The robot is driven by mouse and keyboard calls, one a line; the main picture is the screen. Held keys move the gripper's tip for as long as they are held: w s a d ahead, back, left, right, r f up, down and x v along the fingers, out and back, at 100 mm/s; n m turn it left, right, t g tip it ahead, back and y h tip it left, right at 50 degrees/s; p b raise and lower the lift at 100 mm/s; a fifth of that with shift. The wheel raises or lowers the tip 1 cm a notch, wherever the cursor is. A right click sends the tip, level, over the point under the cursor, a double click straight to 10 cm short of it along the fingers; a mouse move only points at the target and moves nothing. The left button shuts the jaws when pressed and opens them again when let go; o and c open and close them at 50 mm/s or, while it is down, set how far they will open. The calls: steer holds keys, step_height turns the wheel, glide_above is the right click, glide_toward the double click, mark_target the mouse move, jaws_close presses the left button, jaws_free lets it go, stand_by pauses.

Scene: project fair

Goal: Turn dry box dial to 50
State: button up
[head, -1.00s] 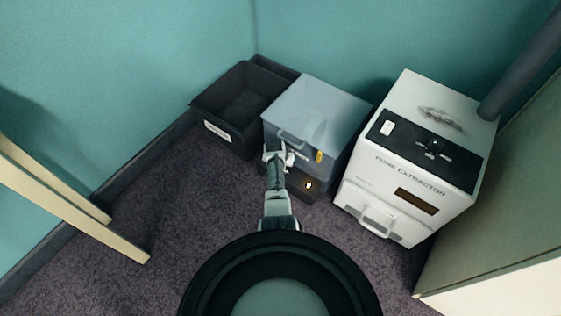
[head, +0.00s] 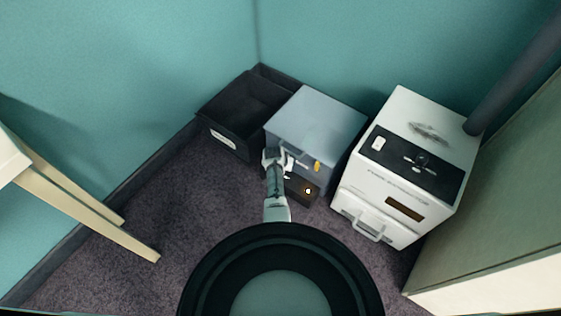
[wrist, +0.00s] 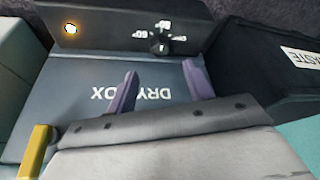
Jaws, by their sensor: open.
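The dry box (head: 318,122) is a blue-grey box on the floor, with a dark base panel at its front. In the wrist view its lettering (wrist: 145,93) is upside down. The dial (wrist: 160,43) is a small black knob with white numbers around it, too small to read surely; its pointer setting is unclear. An orange light (wrist: 70,28) glows on the same panel. My gripper (wrist: 160,68) is open and empty, its two purple fingers pointing toward the dial, one to each side and apart from it. In the head view my gripper (head: 276,158) is at the box's front left and hides the dial.
A black waste bin (head: 226,138) stands close left of the dry box. A white fume extractor (head: 405,175) stands to its right. A yellow latch (wrist: 36,150) sticks out on the box. Table legs (head: 95,220) are at the left; carpet in front is clear.

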steer(key=p+v, duration=0.5)
steer(key=shift+s+r, duration=0.1)
steer(key=shift+r, duration=0.1)
steer(key=shift+f, duration=0.1)
stand_by(0.5)
